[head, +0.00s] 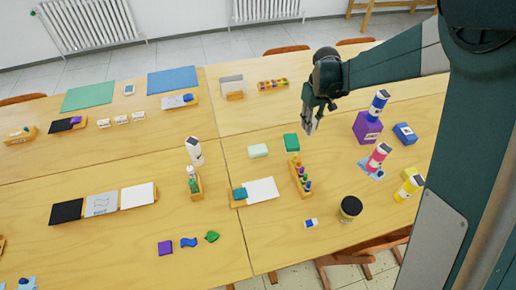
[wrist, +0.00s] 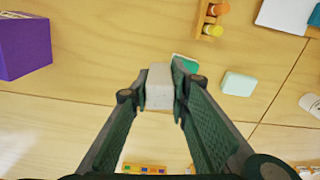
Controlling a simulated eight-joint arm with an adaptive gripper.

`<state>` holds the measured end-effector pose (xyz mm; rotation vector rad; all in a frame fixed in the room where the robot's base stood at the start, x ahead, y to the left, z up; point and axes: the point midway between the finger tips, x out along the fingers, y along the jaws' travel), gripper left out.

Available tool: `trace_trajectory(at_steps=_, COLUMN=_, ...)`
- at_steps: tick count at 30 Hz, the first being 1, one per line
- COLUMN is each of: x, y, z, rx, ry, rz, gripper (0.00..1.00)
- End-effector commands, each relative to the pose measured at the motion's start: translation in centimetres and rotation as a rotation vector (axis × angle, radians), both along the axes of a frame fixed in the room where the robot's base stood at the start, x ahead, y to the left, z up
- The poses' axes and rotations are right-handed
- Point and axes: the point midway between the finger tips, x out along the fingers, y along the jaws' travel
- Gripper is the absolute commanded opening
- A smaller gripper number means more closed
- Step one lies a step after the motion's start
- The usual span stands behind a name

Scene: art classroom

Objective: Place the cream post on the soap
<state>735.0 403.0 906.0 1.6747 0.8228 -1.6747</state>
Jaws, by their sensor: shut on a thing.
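My gripper (head: 310,124) is above the right-hand table in the head view, right of and beyond the green block. In the wrist view my gripper (wrist: 158,82) is shut on the cream post (wrist: 159,94), a pale off-white block between its fingertips. The post is hard to make out in the head view. A pale mint bar, which looks like the soap (head: 258,151), lies flat on the table, left of and nearer than my gripper. The soap also shows in the wrist view (wrist: 238,84), right of the post and apart from it. Its top is bare.
A green block (head: 291,142) lies beside the soap; the fingers partly hide it in the wrist view. A wooden peg rack (head: 297,172) stands nearer. A purple box (head: 366,128) stands to the right. A white bottle (head: 194,151) stands left of the soap.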

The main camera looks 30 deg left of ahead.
Motion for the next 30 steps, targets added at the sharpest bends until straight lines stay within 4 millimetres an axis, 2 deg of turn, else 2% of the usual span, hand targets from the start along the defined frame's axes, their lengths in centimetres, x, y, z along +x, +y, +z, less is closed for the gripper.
trace_trajectory(at_steps=1, x=-0.8, y=1.5, z=0.2, rx=0.0, ry=0.0, rz=-0.003, gripper=0.06)
trace_trajectory(at_steps=6, x=-3.2, y=5.6, z=0.7, rx=0.0, ry=0.0, rz=-0.031, gripper=0.06)
trace_trajectory(at_steps=18, x=-9.5, y=14.5, z=1.8, rx=0.0, ry=0.0, rz=-0.097, gripper=0.06)
trace_trajectory(at_steps=24, x=-11.7, y=17.0, z=2.1, rx=0.0, ry=0.0, rz=-0.119, gripper=0.06)
trace_trajectory(at_steps=30, x=-12.4, y=17.9, z=2.2, rx=0.0, ry=0.0, rz=-0.128, gripper=0.06)
